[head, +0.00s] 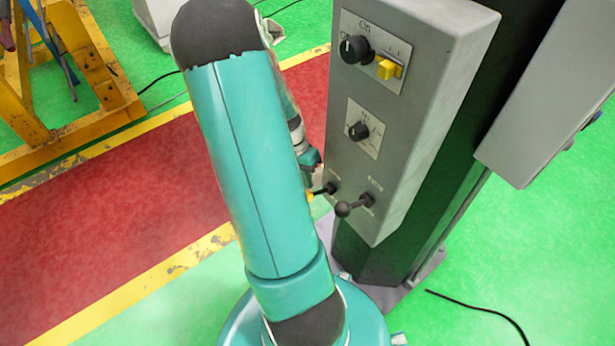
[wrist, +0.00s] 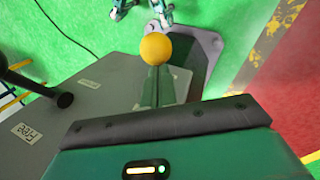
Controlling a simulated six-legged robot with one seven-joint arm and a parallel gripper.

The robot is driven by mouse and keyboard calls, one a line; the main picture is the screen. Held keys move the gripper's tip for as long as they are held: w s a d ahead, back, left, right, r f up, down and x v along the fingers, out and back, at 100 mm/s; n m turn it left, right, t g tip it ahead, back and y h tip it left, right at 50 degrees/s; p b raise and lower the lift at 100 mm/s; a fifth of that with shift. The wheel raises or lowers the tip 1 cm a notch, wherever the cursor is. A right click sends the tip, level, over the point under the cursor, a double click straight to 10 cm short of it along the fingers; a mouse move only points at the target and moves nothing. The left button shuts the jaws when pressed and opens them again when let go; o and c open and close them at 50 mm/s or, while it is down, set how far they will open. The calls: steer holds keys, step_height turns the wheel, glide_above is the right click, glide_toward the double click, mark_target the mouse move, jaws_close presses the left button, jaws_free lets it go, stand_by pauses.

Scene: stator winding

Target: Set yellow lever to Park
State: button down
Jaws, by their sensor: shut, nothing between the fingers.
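The yellow lever's round knob (wrist: 157,46) shows in the wrist view, just beyond my gripper's fingertips (wrist: 157,70). My gripper's green fingers are together and empty. They cover the lever's stem, and I cannot tell whether they touch the knob. In the head view, a small part of the yellow knob (head: 309,196) shows at the lower left of the grey control box (head: 400,130), beside my arm. My gripper is mostly hidden behind my arm there. The label near the yellow lever is too small to read.
A black-knobbed lever (head: 343,209) sticks out just right of the yellow one; it is at the left of the wrist view (wrist: 65,100), near a "Free" label (wrist: 27,133). Dials and a yellow switch (head: 390,69) sit higher. Open floor lies left of the box.

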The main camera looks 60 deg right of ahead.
steer(key=w+a+f+m+g+h, duration=0.1)
steer(key=a+f+g+h, duration=0.2)
steer(key=f+h, duration=0.4)
steer(key=shift+w+a+f+m+g+h, duration=0.4)
steer(key=shift+f+g, duration=0.3)
steer(key=shift+f, duration=0.4)
steer(key=shift+f, duration=0.2)
stand_by(0.3)
